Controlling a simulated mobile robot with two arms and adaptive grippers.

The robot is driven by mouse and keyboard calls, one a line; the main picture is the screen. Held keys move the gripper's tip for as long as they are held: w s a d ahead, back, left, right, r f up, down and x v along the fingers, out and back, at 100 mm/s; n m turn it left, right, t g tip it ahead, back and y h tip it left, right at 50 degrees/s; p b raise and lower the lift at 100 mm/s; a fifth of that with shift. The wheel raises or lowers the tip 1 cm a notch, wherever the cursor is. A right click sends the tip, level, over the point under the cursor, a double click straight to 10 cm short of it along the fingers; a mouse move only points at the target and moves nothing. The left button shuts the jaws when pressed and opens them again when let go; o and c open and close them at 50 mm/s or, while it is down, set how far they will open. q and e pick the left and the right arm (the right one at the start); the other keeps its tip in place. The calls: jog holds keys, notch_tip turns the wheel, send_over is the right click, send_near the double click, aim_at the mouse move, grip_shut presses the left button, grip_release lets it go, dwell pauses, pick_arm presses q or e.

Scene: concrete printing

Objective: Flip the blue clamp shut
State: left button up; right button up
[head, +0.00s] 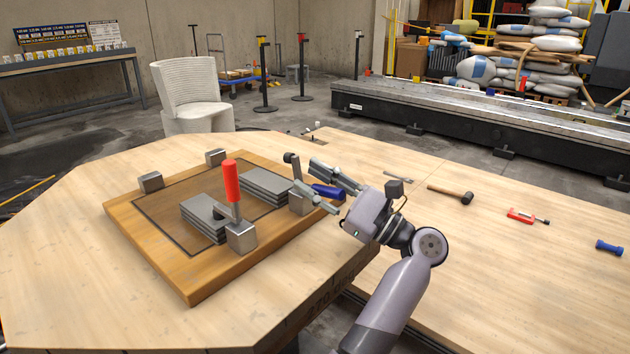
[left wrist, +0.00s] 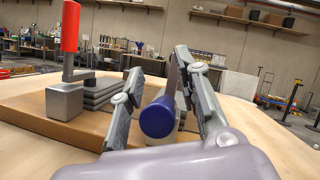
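The blue clamp (head: 299,203) stands at the right edge of a wooden board (head: 181,284). Its metal arm (head: 292,159) points up, and its blue handle (head: 328,191) lies low, pointing outward to the right. My left gripper (head: 306,176) is open, with one finger on each side of the handle. In the left wrist view the round end of the blue handle (left wrist: 158,117) shows between the fingers (left wrist: 151,75); I cannot tell whether either finger touches it. The red clamp (head: 232,185) has its handle upright and its arm down over grey plates (head: 204,222). My right gripper is not in view.
More stacked grey plates (head: 264,186) lie beside the blue clamp. Metal blocks (head: 151,182) stand at the board's far edge. A hammer (head: 451,194), a red tool (head: 526,216) and a blue tool (head: 609,247) lie on the table to the right. The front left tabletop is clear.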

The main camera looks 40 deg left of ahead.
pick_arm(q)
grip_shut()
dwell(0.6)
